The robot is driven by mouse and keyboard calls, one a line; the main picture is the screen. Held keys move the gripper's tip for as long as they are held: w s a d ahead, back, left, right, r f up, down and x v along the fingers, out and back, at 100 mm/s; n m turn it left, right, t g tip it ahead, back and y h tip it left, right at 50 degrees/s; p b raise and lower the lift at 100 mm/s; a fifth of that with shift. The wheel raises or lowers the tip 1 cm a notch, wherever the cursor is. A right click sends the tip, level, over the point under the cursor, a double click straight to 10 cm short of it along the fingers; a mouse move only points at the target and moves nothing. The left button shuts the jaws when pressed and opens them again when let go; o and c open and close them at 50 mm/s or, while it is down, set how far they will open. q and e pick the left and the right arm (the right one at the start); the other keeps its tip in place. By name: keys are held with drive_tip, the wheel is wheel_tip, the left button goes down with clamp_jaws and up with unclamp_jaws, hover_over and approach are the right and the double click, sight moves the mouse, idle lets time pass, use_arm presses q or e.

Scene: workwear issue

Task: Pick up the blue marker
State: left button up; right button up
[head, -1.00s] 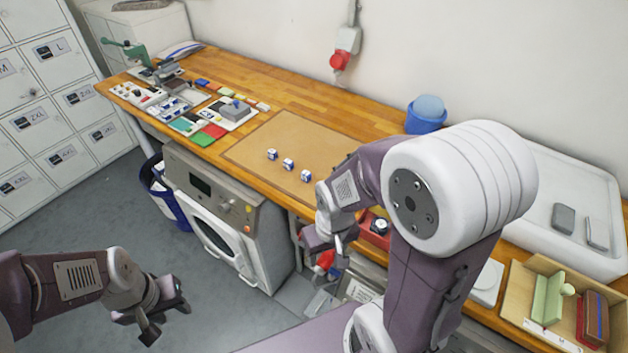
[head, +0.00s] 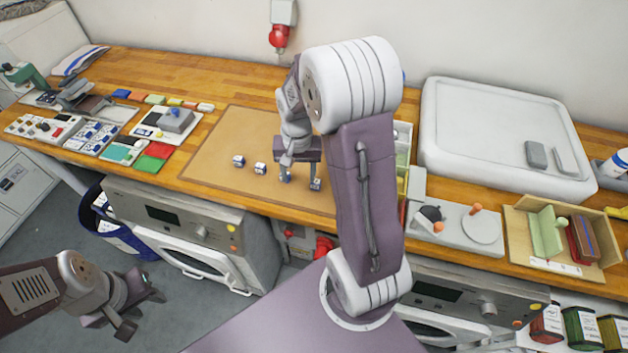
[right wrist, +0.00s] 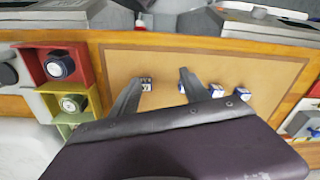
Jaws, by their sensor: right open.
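I cannot make out a pen-shaped blue marker in either view. Several small white-and-blue blocks stand in a row on the brown mat (head: 215,140); the leftmost block (head: 238,161) and its neighbour (head: 260,168) are clear of my arm. My right gripper (head: 300,181) is open, pointing down over the row's right end. In the right wrist view its fingers (right wrist: 161,79) reach towards an end block (right wrist: 146,84) and another block (right wrist: 182,88), both partly hidden; contact is unclear. Two blocks (right wrist: 216,90) lie beyond. My left gripper (head: 137,308) looks open and empty, low in front of the bench.
Sorting trays and coloured pads (head: 155,150) fill the bench's left. In the right wrist view a red compartment (right wrist: 38,55) and a yellow one adjoin the mat.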

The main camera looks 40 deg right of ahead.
sight(316, 181)
drive_tip(key=d+m, duration=0.1)
drive_tip(key=d, duration=0.1)
drive_tip(key=w+d+f, duration=0.1)
drive_tip(key=d, duration=0.1)
drive_tip(key=w+d+f+m, duration=0.1)
drive_tip(key=d, duration=0.1)
drive_tip(key=shift+d+f+m+g, duration=0.25)
drive_tip(key=shift+d+m+g, duration=0.05)
drive_tip(key=shift+d, duration=0.1)
drive_tip(key=f, duration=0.2)
drive_tip(key=shift+s+a+f+p, duration=0.15)
drive_tip(key=shift+s+f+p, duration=0.15)
drive_tip(key=shift+f+p, duration=0.1)
drive_tip(key=shift+w+f, duration=0.2)
drive_tip(key=shift+f, duration=0.25)
drive_tip(key=f, duration=0.3)
drive_tip(key=f+p, duration=0.1)
drive_tip(key=shift+d+f, duration=0.25)
drive_tip(key=shift+f, duration=0.15)
drive_tip(key=shift+w+f, duration=0.1)
drive_tip(key=shift+f, duration=0.1)
clamp_jaws()
use_arm(q)
drive_tip(key=shift+w+r, duration=0.2)
drive_tip(key=shift+r, duration=0.75)
use_arm(e)
drive_tip(key=shift+r, duration=0.1)
